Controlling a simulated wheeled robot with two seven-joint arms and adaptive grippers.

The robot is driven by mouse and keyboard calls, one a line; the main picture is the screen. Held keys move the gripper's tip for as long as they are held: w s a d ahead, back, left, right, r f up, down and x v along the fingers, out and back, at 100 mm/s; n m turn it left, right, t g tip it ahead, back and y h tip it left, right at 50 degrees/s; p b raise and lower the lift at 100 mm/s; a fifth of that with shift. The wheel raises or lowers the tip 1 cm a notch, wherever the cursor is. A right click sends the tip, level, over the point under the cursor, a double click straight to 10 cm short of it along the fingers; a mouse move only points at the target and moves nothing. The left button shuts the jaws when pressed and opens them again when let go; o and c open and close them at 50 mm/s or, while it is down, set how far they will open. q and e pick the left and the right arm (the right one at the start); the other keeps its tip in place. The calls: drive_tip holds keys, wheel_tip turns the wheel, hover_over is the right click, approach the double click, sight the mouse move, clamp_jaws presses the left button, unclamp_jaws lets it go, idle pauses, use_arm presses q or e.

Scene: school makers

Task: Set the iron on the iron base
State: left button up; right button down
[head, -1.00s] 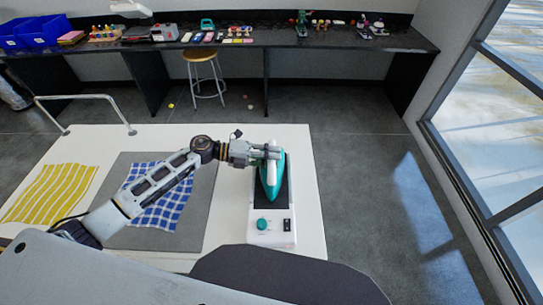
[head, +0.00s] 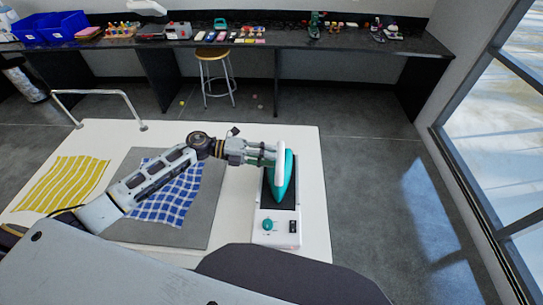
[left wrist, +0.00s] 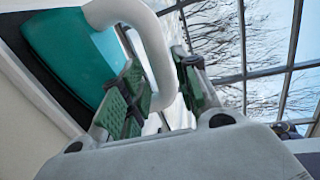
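The teal iron (head: 289,178) with a white handle (head: 280,160) lies over the black plate of the white iron base (head: 274,236), its tip toward the base's knob. It appears to rest on the plate; the contact underneath is hidden. My left gripper (head: 268,154) is at the left side of the handle. In the left wrist view, my left gripper's green-padded fingers (left wrist: 158,88) are apart, with the white handle (left wrist: 158,45) at and beyond their tips. The teal body (left wrist: 72,50) shows beyond. My right gripper is not in view.
The iron base stands on the white table (head: 309,152), near its right edge. A grey mat (head: 212,205) with a blue checked cloth (head: 168,192) and a yellow striped cloth (head: 62,183) lie to the left. A metal rail (head: 98,93) rises at the table's far left.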

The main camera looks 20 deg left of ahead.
use_arm(q)
drive_tip(key=v, duration=0.6)
drive_tip(key=shift+a, duration=0.4)
idle(0.5)
drive_tip(key=shift+s+r, duration=0.1)
drive_tip(key=shift+s, duration=0.1)
idle(0.8)
